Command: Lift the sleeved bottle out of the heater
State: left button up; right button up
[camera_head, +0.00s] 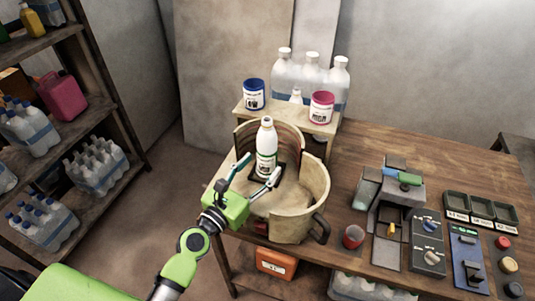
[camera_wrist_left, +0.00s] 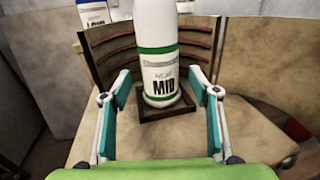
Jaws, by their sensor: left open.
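My left gripper (camera_head: 261,167) is open and faces the bottle from the front. In the left wrist view its fingers (camera_wrist_left: 161,86) appear to either side of the bottle, apart from it. My right gripper is not in view.
A wooden stand (camera_head: 296,120) behind the heater holds a blue-labelled tub (camera_head: 254,95) and a red-labelled tub (camera_head: 321,107). Large bottles (camera_head: 312,78) stand behind.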

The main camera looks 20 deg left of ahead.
pick_arm(q)
jog(key=x, duration=0.3)
jog(key=shift+w, duration=0.3)
jog(key=shift+w+d+p, duration=0.2)
jog(key=shift+w+p, duration=0.1)
jog(key=shift+w, duration=0.15)
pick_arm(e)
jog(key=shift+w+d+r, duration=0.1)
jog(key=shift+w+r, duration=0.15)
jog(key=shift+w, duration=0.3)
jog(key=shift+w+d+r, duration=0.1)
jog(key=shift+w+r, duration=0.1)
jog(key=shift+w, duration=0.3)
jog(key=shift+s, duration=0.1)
pick_arm(q)
jog(key=c, duration=1)
jog(key=o, duration=1)
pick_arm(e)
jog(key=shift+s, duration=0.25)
